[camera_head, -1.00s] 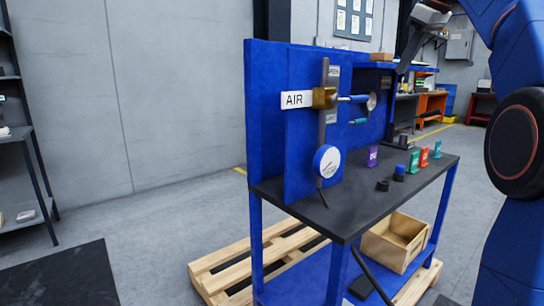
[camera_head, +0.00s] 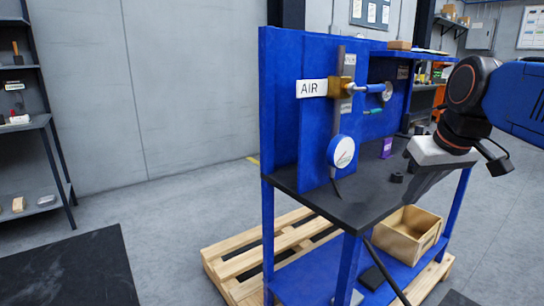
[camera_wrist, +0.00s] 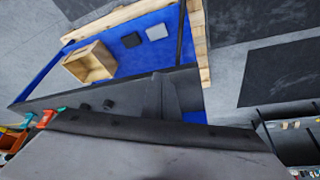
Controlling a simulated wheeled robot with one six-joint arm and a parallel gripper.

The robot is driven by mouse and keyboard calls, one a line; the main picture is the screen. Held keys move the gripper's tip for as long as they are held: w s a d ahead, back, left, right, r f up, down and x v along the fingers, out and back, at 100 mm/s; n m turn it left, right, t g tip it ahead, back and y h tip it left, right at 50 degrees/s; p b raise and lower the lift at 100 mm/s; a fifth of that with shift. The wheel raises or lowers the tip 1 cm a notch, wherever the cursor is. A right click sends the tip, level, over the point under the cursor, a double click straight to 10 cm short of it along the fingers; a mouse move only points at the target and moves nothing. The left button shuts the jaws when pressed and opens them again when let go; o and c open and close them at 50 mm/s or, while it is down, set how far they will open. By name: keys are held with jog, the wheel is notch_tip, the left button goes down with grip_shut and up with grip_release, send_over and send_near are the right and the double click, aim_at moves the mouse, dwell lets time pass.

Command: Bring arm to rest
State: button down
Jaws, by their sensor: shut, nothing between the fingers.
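My arm is bent, with its blue link at the right of the head view. My gripper (camera_head: 408,200) hangs below the pale wrist block, dark and pointing down and left in front of the bench's right part. Its fingers are together with nothing between them. In the wrist view my gripper (camera_wrist: 163,90) reaches up from the large dark body at the bottom. The blue valve bench (camera_head: 282,110) stands left of it, with an AIR label (camera_head: 312,88), a brass valve with a blue handle (camera_head: 368,89) and a round gauge (camera_head: 342,152). My gripper holds none of these.
The dark bench top (camera_head: 345,208) carries a purple block (camera_head: 387,147) and small dark pieces; my arm hides its right end. A wooden crate (camera_head: 408,235) sits on the lower shelf above a pallet (camera_head: 228,268). A shelf rack (camera_head: 40,122) stands left. Open floor lies between.

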jog(key=s+f+m, duration=0.1)
jog(key=s+f, duration=0.5)
jog(key=f, duration=0.4)
jog(key=s+a+f, duration=0.1)
jog(key=s+f, duration=0.6)
jog(key=f, duration=0.3)
jog(key=shift+f+m+h, duration=0.3)
jog(key=shift+f+m, duration=0.1)
jog(key=shift+s+a, duration=0.1)
